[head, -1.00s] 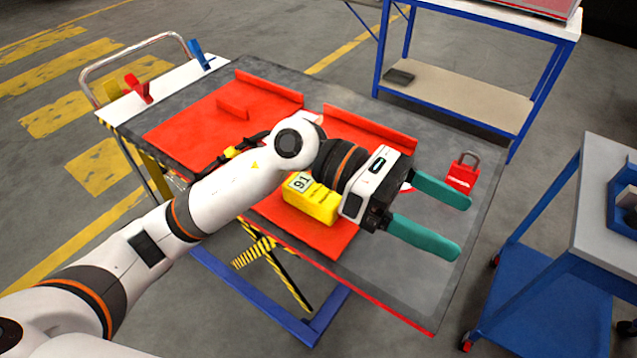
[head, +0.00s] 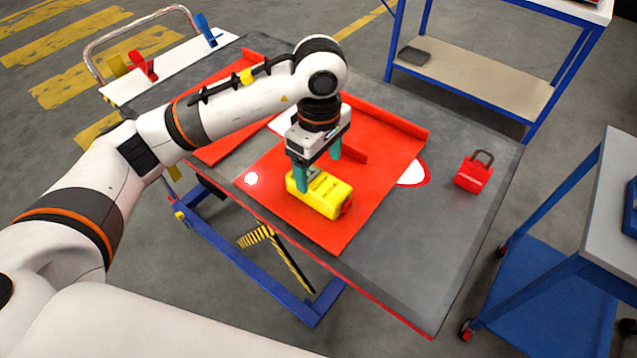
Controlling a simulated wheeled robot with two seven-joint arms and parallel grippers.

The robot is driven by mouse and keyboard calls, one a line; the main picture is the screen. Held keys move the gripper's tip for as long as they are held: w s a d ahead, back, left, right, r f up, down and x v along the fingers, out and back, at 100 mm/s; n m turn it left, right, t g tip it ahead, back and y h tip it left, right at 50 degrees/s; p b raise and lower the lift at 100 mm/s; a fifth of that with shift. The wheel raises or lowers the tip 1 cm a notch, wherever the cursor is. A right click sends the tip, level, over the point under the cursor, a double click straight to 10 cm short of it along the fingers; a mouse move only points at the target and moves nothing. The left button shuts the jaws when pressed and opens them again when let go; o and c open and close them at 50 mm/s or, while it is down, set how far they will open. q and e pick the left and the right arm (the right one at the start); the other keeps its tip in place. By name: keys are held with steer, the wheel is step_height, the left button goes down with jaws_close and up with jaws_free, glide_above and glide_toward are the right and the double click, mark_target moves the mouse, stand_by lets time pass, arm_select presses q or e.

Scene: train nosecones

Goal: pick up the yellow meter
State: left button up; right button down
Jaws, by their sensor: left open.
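The yellow meter (head: 326,198) lies on the red panel on the grey lift table, near its front edge. My left gripper (head: 318,170) points down over the meter's left end. Its teal fingers are open and apart. One finger stands in front of the meter and overlaps it in the picture; the other is behind it. I cannot tell whether either finger touches it. The gripper hides part of the meter's left end, and no display shows. My right gripper is not in view.
A red padlock (head: 473,172) stands on the table's right side. Raised red strips (head: 385,118) edge the panel behind the meter. Red and blue clamps (head: 206,30) sit on a white board at the back left. A blue cart (head: 560,280) stands at the right.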

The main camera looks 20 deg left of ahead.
mark_target(318, 181)
arm_select(q)
step_height(318, 181, down, 6)
steer(key=shift+s+r+p, duration=0.1)
steer(key=shift+r+p, duration=0.1)
steer(key=shift+p, duration=1.05)
steer(key=shift+f, duration=0.3)
steer(key=shift+c, duration=0.6)
